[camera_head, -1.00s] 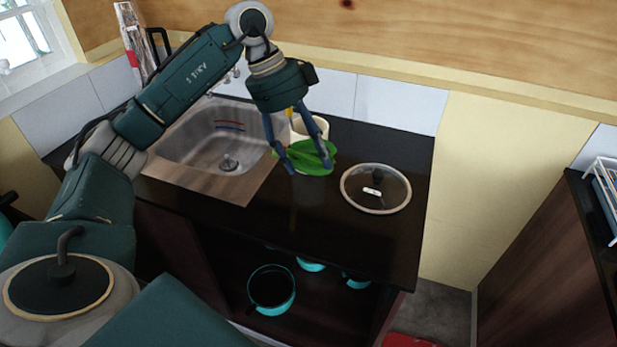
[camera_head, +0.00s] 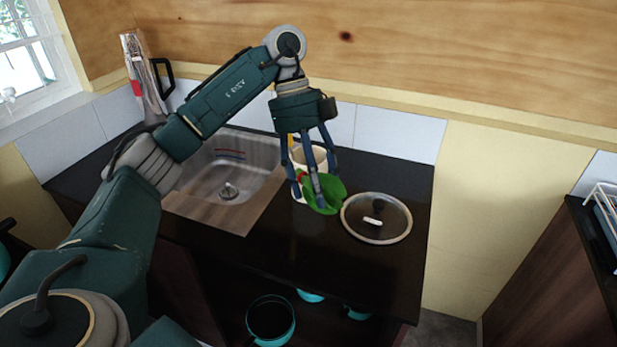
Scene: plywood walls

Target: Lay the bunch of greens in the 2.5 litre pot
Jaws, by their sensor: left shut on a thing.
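The bunch of greens (camera_head: 331,191) is bright green with a bit of red at its left end. My left gripper (camera_head: 311,192) is shut on the greens, at the counter behind and left of the glass lid; whether they touch the counter I cannot tell. A teal pot (camera_head: 270,320) with a dark inside sits low in the open space under the counter, cut by the bottom edge. Whether it is the 2.5 litre pot I cannot tell. My right gripper is not in view.
A round glass lid (camera_head: 377,217) lies on the dark counter (camera_head: 300,250), right of the greens. A cream container (camera_head: 312,157) stands behind my gripper. A steel sink (camera_head: 228,180) is to the left. More teal cookware (camera_head: 310,295) shows under the counter.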

